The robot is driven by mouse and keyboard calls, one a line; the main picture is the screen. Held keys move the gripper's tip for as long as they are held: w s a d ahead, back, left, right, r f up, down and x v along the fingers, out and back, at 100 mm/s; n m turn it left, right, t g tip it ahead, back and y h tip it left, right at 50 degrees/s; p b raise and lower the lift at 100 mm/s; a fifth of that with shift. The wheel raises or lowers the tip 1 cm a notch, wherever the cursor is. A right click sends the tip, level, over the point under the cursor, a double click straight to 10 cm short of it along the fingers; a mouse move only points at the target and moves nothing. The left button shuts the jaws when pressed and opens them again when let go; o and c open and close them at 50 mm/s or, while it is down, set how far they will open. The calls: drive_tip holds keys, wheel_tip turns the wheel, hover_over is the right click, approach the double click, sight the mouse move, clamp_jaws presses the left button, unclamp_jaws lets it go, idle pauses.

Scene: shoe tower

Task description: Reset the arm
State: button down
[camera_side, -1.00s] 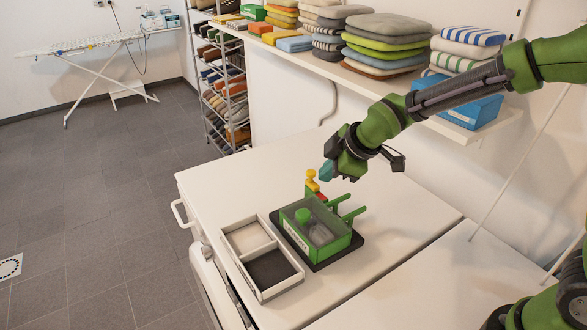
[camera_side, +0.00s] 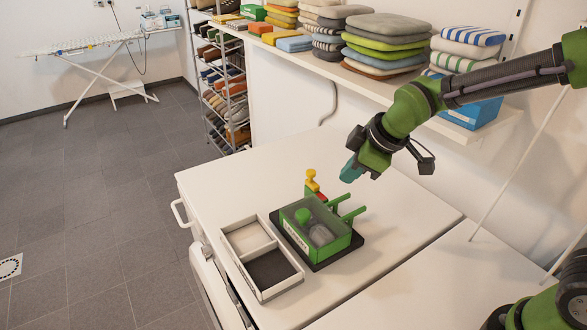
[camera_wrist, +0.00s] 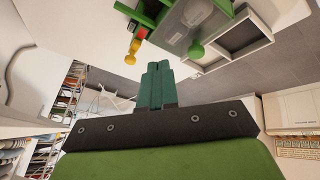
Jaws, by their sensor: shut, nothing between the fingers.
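My gripper (camera_side: 350,171) is shut and empty, raised above the white worktop behind and to the right of the green box. Its teal fingers (camera_wrist: 156,82) lie together in the wrist view. The green box (camera_side: 316,232) with a clear top stands on a dark base on the worktop. A green knob (camera_side: 303,215) and a grey rounded item show at its top. A yellow knob (camera_side: 311,174) with a red part stands at its back. The yellow knob also shows in the wrist view (camera_wrist: 135,46). Two green arms stick out at the box's right side.
A white two-compartment tray (camera_side: 262,258) stands left of the box and looks empty. A wall shelf with folded towels (camera_side: 388,42) and a blue box (camera_side: 470,108) runs behind my arm. The worktop (camera_side: 420,205) right of the green box is clear.

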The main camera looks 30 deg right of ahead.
drive_tip(key=s+d+r+m, duration=0.3)
drive_tip(key=s+m, duration=0.3)
drive_tip(key=s, duration=0.2)
drive_tip(key=s+d+r+m+t, duration=0.1)
drive_tip(key=s+d+r+m, duration=0.2)
drive_tip(key=s+m, duration=0.3)
drive_tip(key=shift+s+d+r+t+y, duration=0.25)
drive_tip(key=shift+s+t+y, duration=0.05)
drive_tip(key=shift+s, duration=0.9)
drive_tip(key=c, duration=1.8)
unclamp_jaws()
drive_tip(key=shift+c, duration=0.2)
